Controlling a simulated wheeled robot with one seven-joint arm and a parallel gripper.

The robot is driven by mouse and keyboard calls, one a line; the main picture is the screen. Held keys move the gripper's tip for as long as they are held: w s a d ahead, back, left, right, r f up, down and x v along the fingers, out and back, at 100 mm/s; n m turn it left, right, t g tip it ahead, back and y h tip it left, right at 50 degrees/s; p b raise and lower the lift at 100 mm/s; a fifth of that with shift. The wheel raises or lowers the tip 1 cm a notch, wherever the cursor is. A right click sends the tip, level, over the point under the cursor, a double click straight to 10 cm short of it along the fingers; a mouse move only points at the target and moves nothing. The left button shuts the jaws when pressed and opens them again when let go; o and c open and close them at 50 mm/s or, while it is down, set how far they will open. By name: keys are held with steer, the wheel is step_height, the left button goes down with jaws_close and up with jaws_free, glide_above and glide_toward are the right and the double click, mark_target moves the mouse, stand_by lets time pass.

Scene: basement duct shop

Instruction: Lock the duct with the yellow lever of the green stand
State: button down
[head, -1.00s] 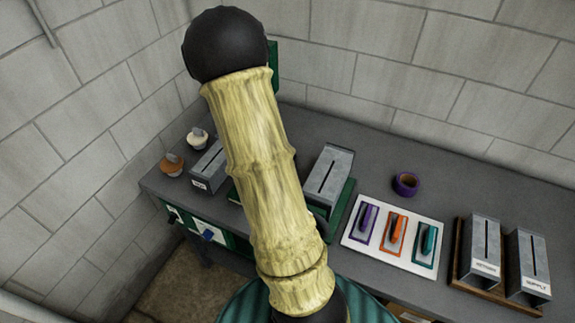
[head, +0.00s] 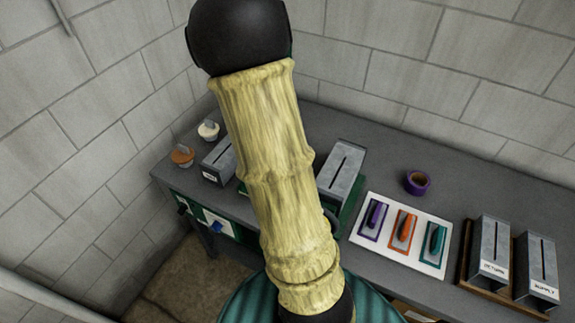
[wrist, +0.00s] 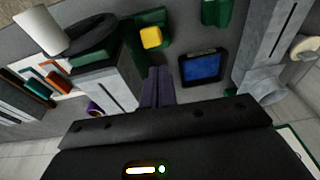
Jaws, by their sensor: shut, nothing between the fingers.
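The grey slotted duct (head: 342,172) sits on the green stand (head: 352,212) on the bench, partly behind my arm in the head view. The duct also shows in the wrist view (wrist: 105,88), beside green parts of the stand (wrist: 133,52). The yellow lever (wrist: 151,38) shows as a small yellow block near the stand's green parts. My gripper (wrist: 157,76) is shut and empty, its fingertips beside the duct and a short way from the lever in the picture. I cannot tell the height gap. The head view hides the gripper and lever behind my arm.
A blue-screened device (wrist: 201,66) lies right of the fingers. A second duct (head: 218,160) stands left on the bench. A white tray (head: 372,237) with three coloured handled plates, a purple tape roll (head: 417,182) and two labelled ducts on a wooden base (head: 478,276) lie right.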

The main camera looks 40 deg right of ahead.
steer(key=shift+s+a+r, duration=0.3)
steer(key=shift+a+r, duration=0.4)
steer(key=shift+r, duration=0.05)
steer(key=shift+s+a+r, duration=0.25)
steer(key=shift+a+r, duration=0.4)
steer(key=shift+r, duration=0.05)
steer(key=s+a+r+n+t+y, duration=0.1)
steer(key=s+a+r+n+y, duration=0.1)
steer(key=a+n, duration=1.1)
steer(key=s+a+b, duration=0.1)
steer(key=a, duration=0.2)
steer(key=shift+a+r+t, duration=0.15)
steer(key=shift+a+t, duration=0.15)
